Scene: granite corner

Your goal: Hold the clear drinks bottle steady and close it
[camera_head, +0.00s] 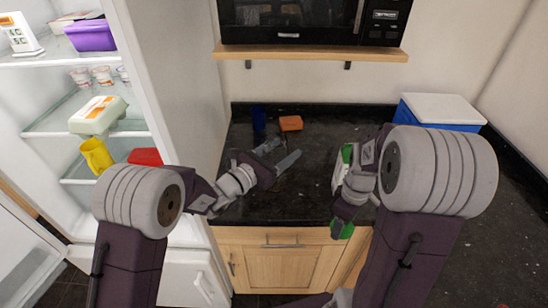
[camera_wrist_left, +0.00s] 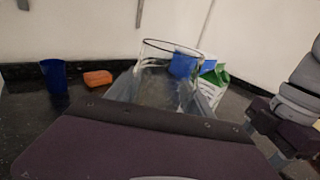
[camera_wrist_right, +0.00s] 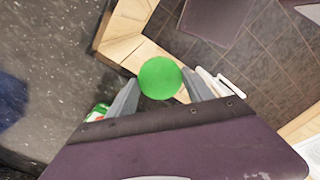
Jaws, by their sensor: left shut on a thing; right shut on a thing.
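The clear drinks bottle (camera_wrist_left: 160,88) stands between the fingers of my left gripper (camera_head: 278,155), which is shut on it. Its round open top shows in the left wrist view with no cap on it. My right gripper (camera_head: 344,220) is shut on a round green cap (camera_wrist_right: 160,78), held between its fingertips. The cap also shows in the head view (camera_head: 341,230), near the counter's front edge, to the right of the bottle and apart from it. The bottle's lower part is hidden behind my left gripper in the left wrist view.
A blue cup (camera_head: 259,119) and an orange block (camera_head: 291,123) stand at the back of the dark counter (camera_head: 305,205). A white and green container (camera_head: 339,170) is partly hidden behind my right arm. A blue box with a white lid (camera_head: 440,110) stands right. An open fridge (camera_head: 150,60) is left.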

